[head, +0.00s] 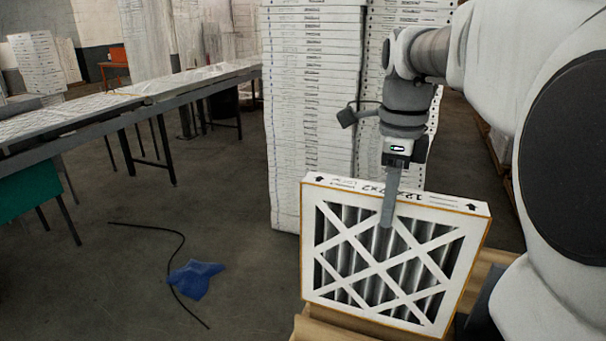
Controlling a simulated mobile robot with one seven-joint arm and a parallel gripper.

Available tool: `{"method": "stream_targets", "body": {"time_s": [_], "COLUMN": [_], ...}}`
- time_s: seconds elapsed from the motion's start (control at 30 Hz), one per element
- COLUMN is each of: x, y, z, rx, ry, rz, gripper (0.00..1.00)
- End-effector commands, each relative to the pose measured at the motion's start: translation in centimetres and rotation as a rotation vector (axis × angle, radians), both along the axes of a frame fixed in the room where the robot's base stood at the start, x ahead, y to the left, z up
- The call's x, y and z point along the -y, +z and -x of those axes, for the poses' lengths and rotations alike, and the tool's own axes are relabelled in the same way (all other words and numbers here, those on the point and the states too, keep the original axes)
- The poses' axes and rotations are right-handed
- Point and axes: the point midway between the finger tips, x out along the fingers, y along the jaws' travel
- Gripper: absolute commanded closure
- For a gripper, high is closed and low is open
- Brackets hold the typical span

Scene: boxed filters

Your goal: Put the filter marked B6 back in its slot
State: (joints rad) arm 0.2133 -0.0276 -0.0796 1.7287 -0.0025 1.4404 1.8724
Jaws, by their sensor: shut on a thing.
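A white-framed filter (385,268) with a lattice face and grey pleats stands upright, slightly tilted, at the lower right. Its top edge carries black arrows and printed size marks; I cannot read a B6 on it. My gripper (389,213) points down and is shut on the filter's top edge. One finger lies over the near face; the other is hidden behind the filter. Brown cardboard (335,329) shows just below the filter, partly hidden by it. I cannot tell whether the filter touches it, and no slot is visible.
Tall stacks of white filters (312,110) stand close behind the held filter. A long table (150,100) runs along the left. A black cable (150,228) and a blue sheet (195,279) lie on the otherwise open floor at left.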

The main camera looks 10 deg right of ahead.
Motion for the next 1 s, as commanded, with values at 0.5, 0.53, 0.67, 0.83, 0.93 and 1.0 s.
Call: {"method": "stream_targets", "body": {"time_s": [0.5, 0.53, 0.67, 0.83, 0.93, 1.0], "x": [0.0, 0.0, 0.0, 0.0, 0.0, 0.0], "y": [-6.2, -6.6, -8.1, -10.0, -11.2, -12.1], "z": [0.0, 0.0, 0.0, 0.0, 0.0, 0.0], "rx": [-0.001, -0.001, 0.000, 0.000, -0.001, -0.001], "ry": [0.000, 0.000, 0.000, 0.000, 0.000, 0.000], "rz": [-0.001, -0.001, 0.000, 0.000, -0.001, -0.001], "gripper": [1.00, 1.00, 1.00, 1.00, 1.00, 1.00]}}
